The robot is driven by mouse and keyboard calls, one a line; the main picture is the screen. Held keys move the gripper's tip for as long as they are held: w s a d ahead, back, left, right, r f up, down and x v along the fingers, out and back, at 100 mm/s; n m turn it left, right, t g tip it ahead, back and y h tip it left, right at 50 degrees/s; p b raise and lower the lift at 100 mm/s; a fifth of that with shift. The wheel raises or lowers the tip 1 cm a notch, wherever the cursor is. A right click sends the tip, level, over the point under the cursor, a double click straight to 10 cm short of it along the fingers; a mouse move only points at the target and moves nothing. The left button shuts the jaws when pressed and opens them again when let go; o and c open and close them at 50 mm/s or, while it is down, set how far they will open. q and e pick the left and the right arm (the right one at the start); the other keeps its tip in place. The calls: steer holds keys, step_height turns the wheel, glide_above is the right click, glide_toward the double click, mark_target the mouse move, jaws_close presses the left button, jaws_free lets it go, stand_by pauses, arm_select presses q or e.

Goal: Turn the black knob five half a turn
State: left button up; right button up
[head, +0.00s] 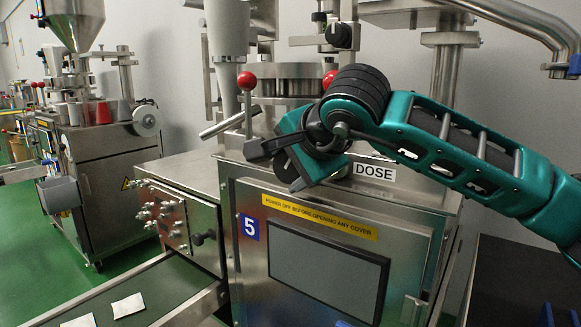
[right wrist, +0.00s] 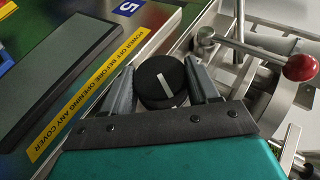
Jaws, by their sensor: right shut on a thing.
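The black knob (right wrist: 161,82) is round, with a white line mark across its face, in the right wrist view. The mark slants in that view. It sits on machine 5 (head: 228,215), by the blue 5 label (head: 249,227). My right gripper (head: 277,166) comes in from the right in the head view. In the right wrist view the grey fingers of this gripper (right wrist: 162,78) stand on both sides of the knob, shut on it. In the head view the gripper hides most or all of the knob. My left gripper is not in view.
A DOSE label (head: 374,172) is right of the gripper. A red-ball lever (head: 247,82) stands behind it; a red ball (right wrist: 300,68) shows in the right wrist view. A dark screen (head: 325,277) is below. A conveyor with white teabags (head: 128,305) lies at the lower left.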

steer(key=shift+a+f, duration=0.1)
steer(key=shift+a, duration=0.05)
steer(key=o, duration=0.9)
steer(key=shift+c, duration=0.2)
steer(key=shift+o, duration=0.8)
steer(key=p+v, duration=0.1)
steer(key=v, duration=1.2)
steer(key=shift+a, duration=0.1)
